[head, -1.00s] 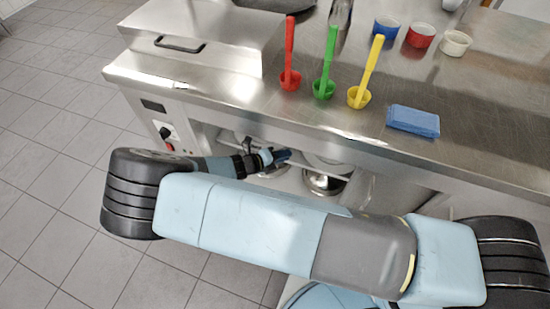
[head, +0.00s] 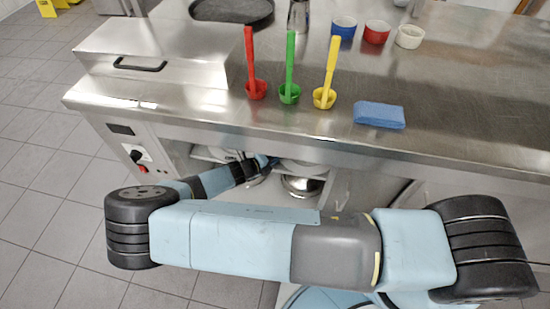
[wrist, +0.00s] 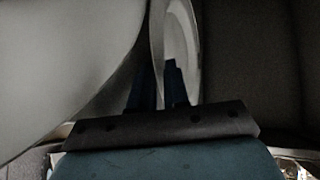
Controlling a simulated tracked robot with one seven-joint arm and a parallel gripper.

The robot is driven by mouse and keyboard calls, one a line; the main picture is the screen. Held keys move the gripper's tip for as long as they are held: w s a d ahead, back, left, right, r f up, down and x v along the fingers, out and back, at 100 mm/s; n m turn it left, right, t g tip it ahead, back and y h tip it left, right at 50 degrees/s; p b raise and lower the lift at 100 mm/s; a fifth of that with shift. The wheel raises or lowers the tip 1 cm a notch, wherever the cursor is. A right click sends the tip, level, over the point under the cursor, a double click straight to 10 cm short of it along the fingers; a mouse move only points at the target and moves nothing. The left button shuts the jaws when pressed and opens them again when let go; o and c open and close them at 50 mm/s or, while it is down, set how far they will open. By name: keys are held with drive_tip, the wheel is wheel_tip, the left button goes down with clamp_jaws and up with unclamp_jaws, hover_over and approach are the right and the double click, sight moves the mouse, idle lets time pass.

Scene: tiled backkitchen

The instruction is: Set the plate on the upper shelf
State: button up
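The plate (wrist: 182,30) shows in the wrist view as a pale, narrow disc standing nearly edge-on. Its near edge lies between the two dark fingers of my gripper (wrist: 160,88), which are close together on either side of it. In the head view my gripper (head: 264,161) reaches under the front of the steel counter, into the open shelving, and its fingertips are mostly hidden by the counter edge. The shelves are only partly visible, and I cannot make out the upper shelf clearly.
A large pale curved surface (wrist: 60,60) is close on the left in the wrist view. A steel pot (head: 302,186) sits in the shelving right of my gripper.

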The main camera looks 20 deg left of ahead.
clamp_jaws()
drive_tip(key=shift+s+f, duration=0.1)
idle(1.1)
drive_tip(key=shift+o, duration=2.3)
unclamp_jaws()
